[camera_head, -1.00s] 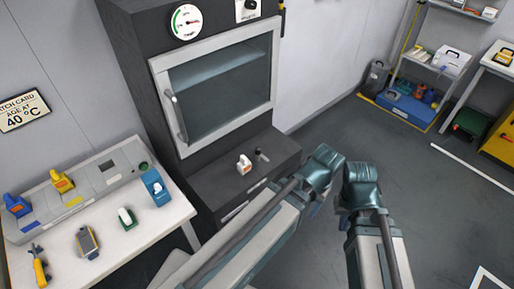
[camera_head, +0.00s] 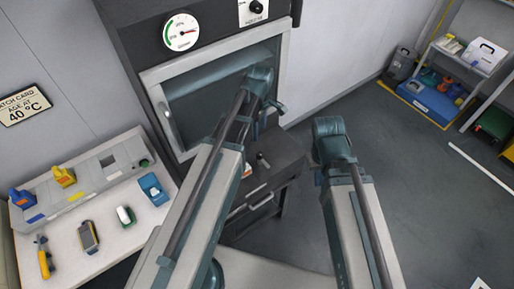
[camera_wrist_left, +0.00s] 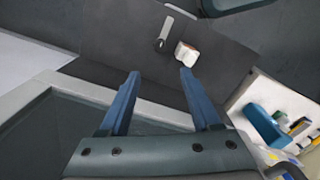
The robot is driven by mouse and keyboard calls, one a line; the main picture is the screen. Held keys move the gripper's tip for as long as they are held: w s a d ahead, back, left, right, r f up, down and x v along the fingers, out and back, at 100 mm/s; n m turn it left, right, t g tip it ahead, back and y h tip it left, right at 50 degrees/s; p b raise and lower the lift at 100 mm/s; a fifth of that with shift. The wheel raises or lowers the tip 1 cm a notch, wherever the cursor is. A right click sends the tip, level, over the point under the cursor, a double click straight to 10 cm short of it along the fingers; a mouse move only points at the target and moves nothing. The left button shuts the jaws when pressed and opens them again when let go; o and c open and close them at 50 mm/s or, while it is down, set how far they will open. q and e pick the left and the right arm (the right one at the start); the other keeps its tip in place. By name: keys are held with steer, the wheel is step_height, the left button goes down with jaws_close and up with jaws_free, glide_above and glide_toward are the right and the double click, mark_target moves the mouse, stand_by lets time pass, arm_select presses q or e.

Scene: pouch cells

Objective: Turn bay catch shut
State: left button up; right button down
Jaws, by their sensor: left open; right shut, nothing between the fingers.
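The small lever (camera_head: 263,160), which looks like the bay catch, stands on the dark ledge below the cabinet's glass door. The left wrist view shows its pale handle and dark pivot (camera_wrist_left: 162,43), just beyond my left fingertips. My left gripper (camera_head: 268,120) is open and empty, in front of the lower right part of the door and above the ledge. Its two blue fingers (camera_wrist_left: 160,73) are apart and do not visibly touch the lever. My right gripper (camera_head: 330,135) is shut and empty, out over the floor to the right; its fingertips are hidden.
A small white block (camera_wrist_left: 186,52) sits beside the lever, close to one left finger; my left arm mostly hides it in the head view. The cabinet door (camera_head: 220,92) is closed. A white table (camera_head: 115,225) with several tools is at left.

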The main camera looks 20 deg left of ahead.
mark_target(259, 153)
arm_select(q)
step_height(259, 153, down, 14)
steer(key=b, duration=1.3)
steer(key=shift+r+b, duration=0.1)
steer(key=shift+b, duration=0.25)
jaws_close()
